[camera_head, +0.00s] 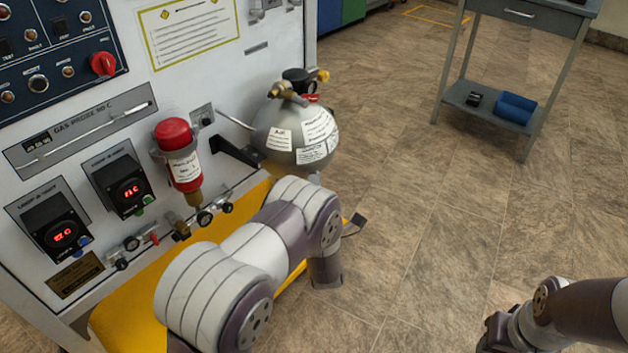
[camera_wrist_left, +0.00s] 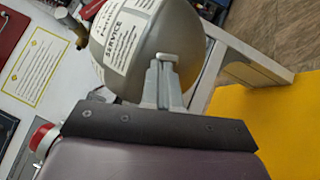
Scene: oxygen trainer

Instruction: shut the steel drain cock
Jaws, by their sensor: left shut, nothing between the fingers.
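A grey, labelled ball-shaped vessel (camera_head: 288,140) hangs beside the white panel, with brass fittings on top. My left arm crosses in front of its underside and hides most of my left gripper in the head view. In the left wrist view, my left gripper (camera_wrist_left: 165,68) is shut and empty, its fingers reaching toward the vessel (camera_wrist_left: 125,45). A small pale piece shows at the fingertips; I cannot tell whether it is part of the steel drain cock or if they touch. The cock is not clearly visible. My right arm's dark end (camera_head: 497,332) is at the lower right, fingers not distinguishable.
A red-capped cylinder (camera_head: 178,155) and small valves (camera_head: 205,217) are on the panel front. A yellow surface (camera_head: 130,318) lies below. A grey table with a blue roll (camera_head: 515,106) stands at the back right. The tiled floor between is clear.

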